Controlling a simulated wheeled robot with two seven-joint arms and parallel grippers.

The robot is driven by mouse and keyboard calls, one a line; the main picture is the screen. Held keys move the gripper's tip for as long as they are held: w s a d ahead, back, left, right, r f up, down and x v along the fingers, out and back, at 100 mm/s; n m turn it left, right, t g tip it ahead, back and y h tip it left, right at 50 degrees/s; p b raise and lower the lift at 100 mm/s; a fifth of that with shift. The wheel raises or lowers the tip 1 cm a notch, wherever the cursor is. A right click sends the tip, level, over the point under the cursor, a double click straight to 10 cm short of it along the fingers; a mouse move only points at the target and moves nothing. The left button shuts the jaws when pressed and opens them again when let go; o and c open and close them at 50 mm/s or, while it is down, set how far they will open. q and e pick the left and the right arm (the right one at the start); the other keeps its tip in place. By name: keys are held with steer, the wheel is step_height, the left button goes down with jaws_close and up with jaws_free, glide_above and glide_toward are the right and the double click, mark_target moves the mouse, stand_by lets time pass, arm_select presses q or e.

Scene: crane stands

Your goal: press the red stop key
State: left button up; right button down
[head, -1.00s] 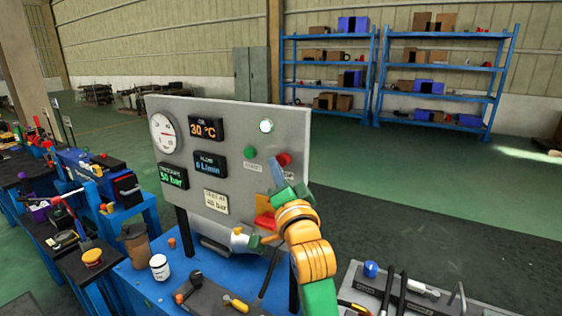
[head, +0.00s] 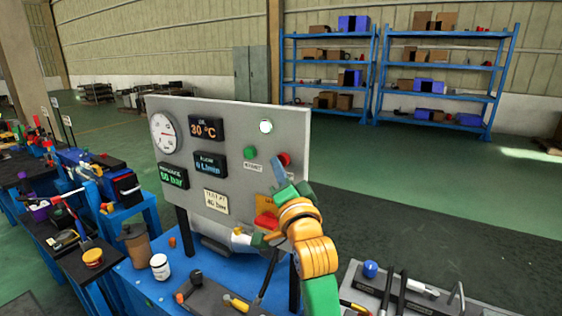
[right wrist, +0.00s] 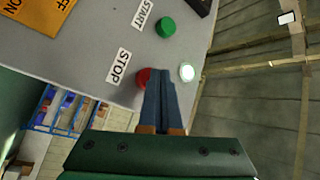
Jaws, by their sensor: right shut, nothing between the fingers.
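The red stop key (head: 284,159) is a round button at the right side of the grey panel (head: 235,135). In the right wrist view the red key (right wrist: 143,76) is beside the STOP label, partly hidden behind my fingers. My right gripper (head: 276,160) is shut and empty, its blue-grey fingertips close to the key, just left of it in the head view. In the right wrist view my fingertips (right wrist: 161,76) overlap the key's right edge. I cannot tell whether they touch it. My left gripper is not in view.
A green start button (head: 249,152) and a white lit lamp (head: 266,126) are near the key. A red-and-yellow switch (head: 266,212) sits below, close to my wrist. A cup, a white jar (head: 160,266) and tools stand on the blue bench under the panel.

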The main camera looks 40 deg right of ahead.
steer(key=shift+w+d, duration=0.2)
steer(key=shift+d, duration=0.25)
stand_by(0.6)
steer(key=shift+a, duration=0.15)
steer(key=shift+s+a, duration=0.35)
steer(key=shift+a, duration=0.3)
steer(key=a, duration=0.1)
steer(key=s+a, duration=0.1)
steer(key=a, duration=0.1)
steer(key=s+a+p, duration=0.1)
steer(key=shift+a, duration=0.3)
stand_by(0.7)
